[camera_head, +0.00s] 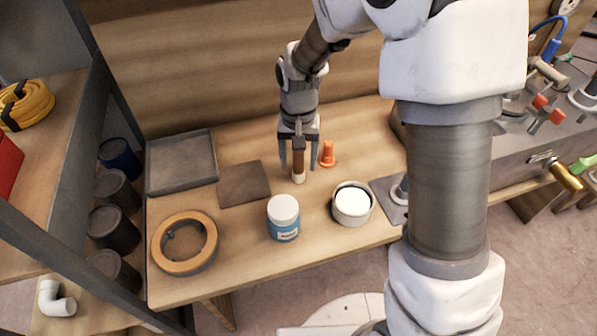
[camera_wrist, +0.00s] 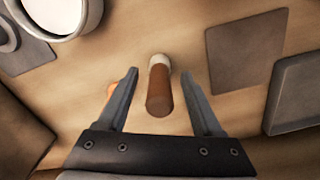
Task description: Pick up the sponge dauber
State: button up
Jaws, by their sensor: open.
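The sponge dauber (camera_head: 299,164) has a brown handle and a pale tip. It appears to stand upright on the wooden workbench, tip down. My gripper (camera_head: 299,169) is above the bench, pointing down, with its fingers apart on either side of the dauber. In the wrist view the dauber (camera_wrist: 159,90) shows between the two open fingers of my gripper (camera_wrist: 158,76), with a visible gap on each side. The top of the handle faces the camera, and the pale tip is farther away. I cannot tell exactly how deep the fingers reach along the handle.
An orange plug-like piece (camera_head: 327,154) stands close on the right. In front are a white-lidded jar (camera_head: 284,232) and an open white tub (camera_head: 352,209). A brown square pad (camera_head: 244,184), a grey tray (camera_head: 182,165) and a tan ring (camera_head: 163,248) lie left.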

jog(key=shift+f, duration=0.7)
jog(key=shift+c, duration=0.3)
grip_shut()
jog(key=shift+r, duration=0.15)
